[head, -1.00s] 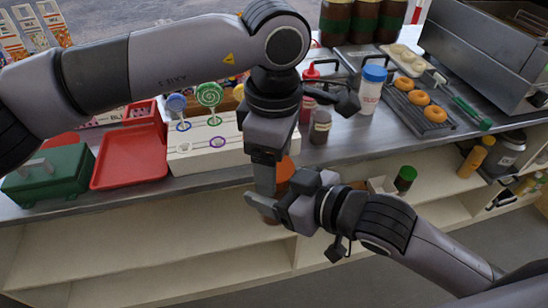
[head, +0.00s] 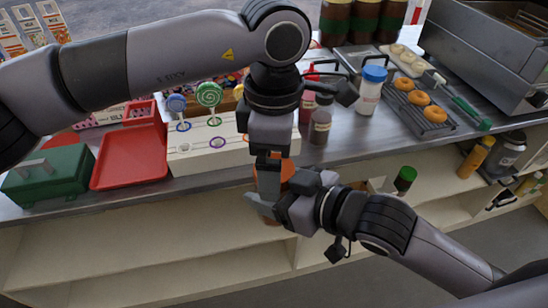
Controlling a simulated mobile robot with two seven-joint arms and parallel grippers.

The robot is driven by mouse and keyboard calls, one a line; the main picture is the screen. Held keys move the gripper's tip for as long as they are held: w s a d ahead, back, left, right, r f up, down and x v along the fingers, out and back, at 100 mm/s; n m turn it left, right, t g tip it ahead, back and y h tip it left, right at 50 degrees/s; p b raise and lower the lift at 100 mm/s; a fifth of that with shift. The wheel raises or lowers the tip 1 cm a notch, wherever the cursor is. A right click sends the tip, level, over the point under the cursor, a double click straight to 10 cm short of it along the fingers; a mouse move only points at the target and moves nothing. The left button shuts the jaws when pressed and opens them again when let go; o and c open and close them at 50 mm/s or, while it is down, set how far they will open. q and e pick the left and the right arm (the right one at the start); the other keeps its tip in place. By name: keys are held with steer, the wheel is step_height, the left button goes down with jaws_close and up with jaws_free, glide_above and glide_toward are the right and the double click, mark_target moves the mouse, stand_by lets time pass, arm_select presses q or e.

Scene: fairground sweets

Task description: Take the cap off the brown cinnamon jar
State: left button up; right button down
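An orange-brown jar (head: 287,170), which I take to be the cinnamon jar, is held in front of the counter's edge, mostly hidden by both grippers. My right gripper (head: 264,205) reaches in from the right across its lower part and appears closed around it. My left gripper (head: 268,178) points down from above, with a finger in front of the jar's upper part. Its far finger is hidden, so I cannot tell whether it grips. The cap cannot be made out.
A dark jar (head: 320,122) and a red bottle (head: 307,105) stand close behind on the counter. A white lollipop stand (head: 190,158) and red tray (head: 130,170) are to the left. A green-capped jar (head: 405,178) is at right. Open shelves (head: 150,255) lie below.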

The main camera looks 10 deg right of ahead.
arm_select(q)
step_height(320, 180, up, 4)
steer(key=shift+r, duration=0.1)
steer(key=shift+c, duration=0.3)
step_height(320, 180, up, 3)
steer(key=m, duration=0.4)
steer(key=shift+r+m, duration=0.1)
steer(key=shift+m, duration=0.3)
steer(key=shift+f, duration=3.95)
steer(key=c, duration=1.2)
steer(key=shift+o, duration=0.2)
steer(key=n, duration=0.6)
